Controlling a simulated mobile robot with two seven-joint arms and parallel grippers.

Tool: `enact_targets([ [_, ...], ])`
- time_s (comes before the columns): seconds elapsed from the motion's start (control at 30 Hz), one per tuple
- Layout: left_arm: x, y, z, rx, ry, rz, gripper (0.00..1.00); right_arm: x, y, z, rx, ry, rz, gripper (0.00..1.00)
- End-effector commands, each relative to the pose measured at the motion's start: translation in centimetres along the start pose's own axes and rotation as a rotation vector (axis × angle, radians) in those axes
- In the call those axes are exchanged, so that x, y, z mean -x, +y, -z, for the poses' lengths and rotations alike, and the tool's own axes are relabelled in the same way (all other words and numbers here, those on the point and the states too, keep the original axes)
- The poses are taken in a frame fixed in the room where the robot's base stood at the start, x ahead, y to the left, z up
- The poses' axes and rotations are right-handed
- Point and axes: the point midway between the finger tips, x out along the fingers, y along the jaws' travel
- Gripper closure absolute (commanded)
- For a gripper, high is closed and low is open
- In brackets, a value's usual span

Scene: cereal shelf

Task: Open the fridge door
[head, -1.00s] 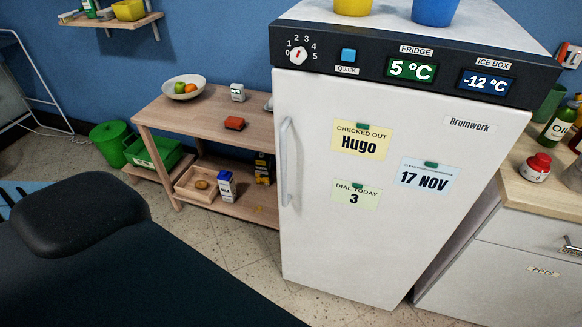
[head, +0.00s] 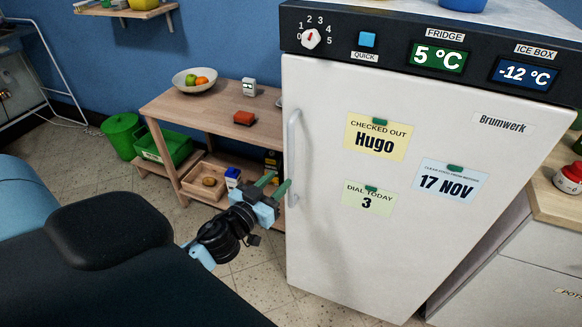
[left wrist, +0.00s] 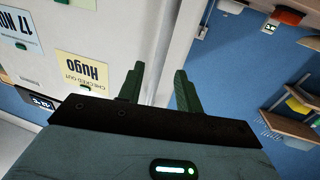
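The white fridge (head: 400,225) stands in the middle and right of the head view, with its door shut. Its vertical handle (head: 292,160) is on the door's left edge. My left gripper (head: 275,183) is just left of the handle's lower end, with its two green fingers apart and nothing between them. In the left wrist view the green fingers (left wrist: 157,85) are open beside the fridge door (left wrist: 110,25), near its edge. The handle is not clear in that view. My right gripper does not show.
A counter (head: 545,245) is at right. Floor before the door is clear.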

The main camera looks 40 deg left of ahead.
Motion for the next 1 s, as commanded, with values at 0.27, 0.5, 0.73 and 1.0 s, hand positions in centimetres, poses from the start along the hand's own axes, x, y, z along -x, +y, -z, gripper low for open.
enact_targets([
  [0.27,-4.0,0.0,0.3,-0.002,0.003,0.0,0.65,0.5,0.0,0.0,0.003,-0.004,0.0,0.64],
  [0.5,-6.4,0.0,0.1,0.0,0.001,0.001,0.65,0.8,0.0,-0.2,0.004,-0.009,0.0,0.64],
  [0.73,-7.0,0.0,0.0,-0.001,0.0,0.0,0.65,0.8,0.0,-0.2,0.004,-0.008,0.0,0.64],
  [1.0,-6.9,0.0,0.0,-0.001,0.0,0.0,0.78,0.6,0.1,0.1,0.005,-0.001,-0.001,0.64],
])
